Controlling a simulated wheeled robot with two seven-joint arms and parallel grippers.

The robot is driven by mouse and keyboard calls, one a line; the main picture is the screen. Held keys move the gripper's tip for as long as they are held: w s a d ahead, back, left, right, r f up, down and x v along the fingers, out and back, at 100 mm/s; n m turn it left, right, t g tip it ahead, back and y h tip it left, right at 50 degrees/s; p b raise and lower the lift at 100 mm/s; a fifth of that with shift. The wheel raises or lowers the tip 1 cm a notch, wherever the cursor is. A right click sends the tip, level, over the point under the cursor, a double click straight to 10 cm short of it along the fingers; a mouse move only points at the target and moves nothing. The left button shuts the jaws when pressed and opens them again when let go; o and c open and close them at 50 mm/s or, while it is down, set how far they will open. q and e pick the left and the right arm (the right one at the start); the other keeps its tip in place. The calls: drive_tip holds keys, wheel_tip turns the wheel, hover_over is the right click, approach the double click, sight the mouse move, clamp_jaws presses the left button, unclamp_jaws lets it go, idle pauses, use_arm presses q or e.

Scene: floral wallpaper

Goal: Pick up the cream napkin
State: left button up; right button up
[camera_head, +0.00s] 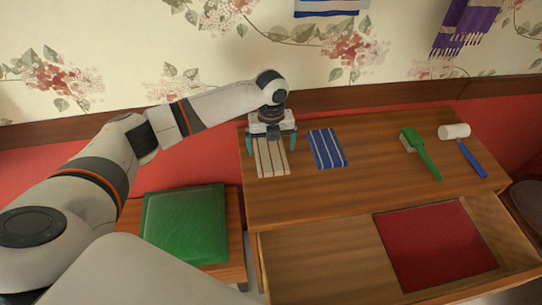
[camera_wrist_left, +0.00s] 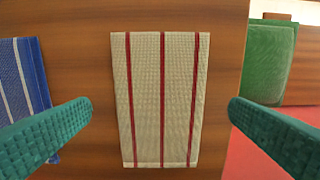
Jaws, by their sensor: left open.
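The cream napkin (camera_head: 272,160) has dark red stripes and lies flat near the left end of the wooden table. In the left wrist view the napkin (camera_wrist_left: 178,100) lies between and beyond the two teal fingers. My left gripper (camera_head: 272,147) is open and empty, above the napkin and pointing down at it. The gripper hides the napkin's far end in the head view. The gap between napkin and fingertips is hard to judge. My right gripper is not in view.
A blue striped napkin (camera_head: 328,148) lies just right of the cream one. A green brush (camera_head: 421,155) and a blue-handled roller (camera_head: 470,157) lie farther right. An open drawer with a red mat (camera_head: 435,245) juts out in front. A green cushion (camera_head: 187,222) is at lower left.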

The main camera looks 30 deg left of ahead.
sight(271, 155)
use_arm(q)
wheel_tip(271, 155, down, 2)
drive_tip(key=shift+w+a+f, duration=0.15)
drive_tip(key=shift+f, duration=0.45)
drive_tip(key=shift+c, duration=0.3)
drive_tip(key=c, duration=0.9)
drive_tip(key=shift+c, duration=0.2)
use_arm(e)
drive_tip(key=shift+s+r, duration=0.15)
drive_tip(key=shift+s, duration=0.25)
use_arm(q)
drive_tip(key=shift+r, duration=0.1)
